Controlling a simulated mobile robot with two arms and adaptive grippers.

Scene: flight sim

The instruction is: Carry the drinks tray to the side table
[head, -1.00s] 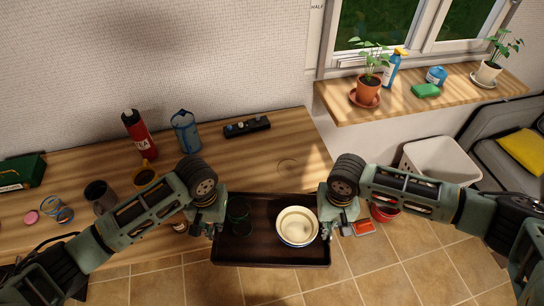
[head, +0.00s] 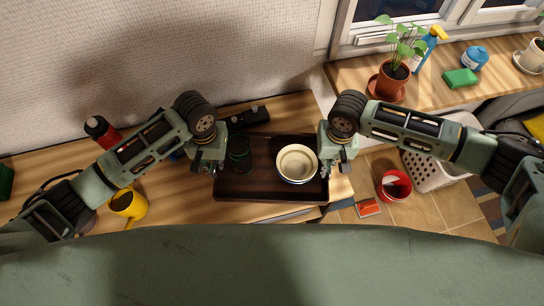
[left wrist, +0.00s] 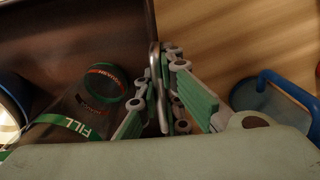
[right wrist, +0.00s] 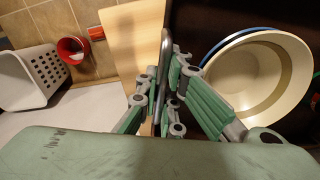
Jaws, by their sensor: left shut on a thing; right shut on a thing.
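The dark brown drinks tray (head: 265,195) is over the right part of the wooden table (head: 160,212); I cannot tell whether it touches the top. A cream bowl (head: 297,162) sits on its right side and a clear glass with green bands (head: 239,155) on its left side. My left gripper (head: 208,166) is shut on the tray's left handle, a metal bar in the left wrist view (left wrist: 155,85). My right gripper (head: 340,161) is shut on the right handle, which shows in the right wrist view (right wrist: 165,65). The tray looks about level.
A black object (head: 243,117) lies behind the tray. A yellow mug (head: 128,204) and a red bottle (head: 102,132) stand left; a blue mug (left wrist: 270,98) is near my left gripper. A red bucket (head: 394,185) and white basket (head: 430,165) are at right. A potted plant (head: 393,80) stands on the sill.

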